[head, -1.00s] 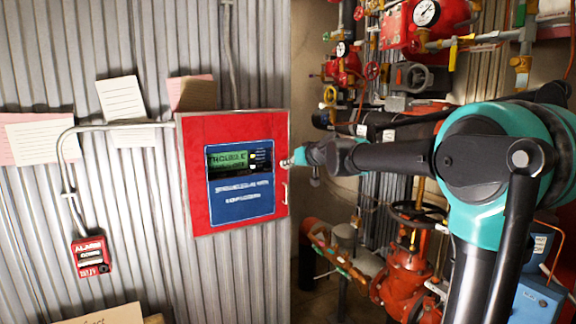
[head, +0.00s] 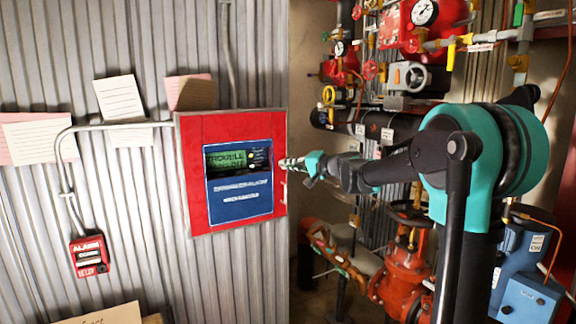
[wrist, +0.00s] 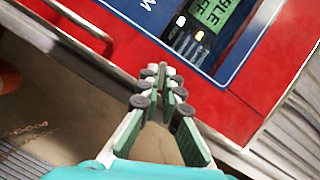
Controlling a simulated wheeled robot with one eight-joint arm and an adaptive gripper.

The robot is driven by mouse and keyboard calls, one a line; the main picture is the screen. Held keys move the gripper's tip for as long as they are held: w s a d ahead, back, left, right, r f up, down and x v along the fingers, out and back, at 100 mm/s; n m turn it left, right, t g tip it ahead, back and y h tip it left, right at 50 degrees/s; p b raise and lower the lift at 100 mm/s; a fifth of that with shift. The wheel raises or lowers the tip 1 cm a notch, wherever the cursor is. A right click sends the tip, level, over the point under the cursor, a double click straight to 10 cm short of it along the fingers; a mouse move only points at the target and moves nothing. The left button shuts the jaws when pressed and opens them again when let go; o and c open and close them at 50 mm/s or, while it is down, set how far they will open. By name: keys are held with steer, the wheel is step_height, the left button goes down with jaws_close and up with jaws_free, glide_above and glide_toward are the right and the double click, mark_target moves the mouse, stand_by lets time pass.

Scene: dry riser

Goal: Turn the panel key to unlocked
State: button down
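The red panel (head: 193,180) hangs on the corrugated wall, with a blue faceplate (head: 240,207) and a green display (head: 226,160) reading TROUBLE. Small white and yellow lights sit beside the display. My gripper (head: 284,163) is at the panel's right edge. In the wrist view the red panel (wrist: 232,114) fills the upper right, and my gripper (wrist: 161,72) has its fingertips drawn together in front of the red border, close to the blue faceplate's edge. I see nothing clearly held between them. I cannot make out a key; it may be hidden behind the fingers.
A silver handle (wrist: 72,16) is on the panel's edge. A red alarm box (head: 89,256) and paper notes (head: 120,98) are on the wall to the left. Red valves and pipes (head: 405,270) crowd the space behind my arm at the right.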

steer(key=shift+f+m+t+y, duration=0.15)
steer(key=shift+m+y, duration=0.25)
steer(key=shift+m, duration=0.55)
steer(key=shift+m+t+y, duration=0.15)
steer(key=shift+m+y, duration=0.25)
steer(key=shift+m, duration=0.55)
steer(key=c, duration=1.7)
jaws_free()
steer(key=v, duration=1.2)
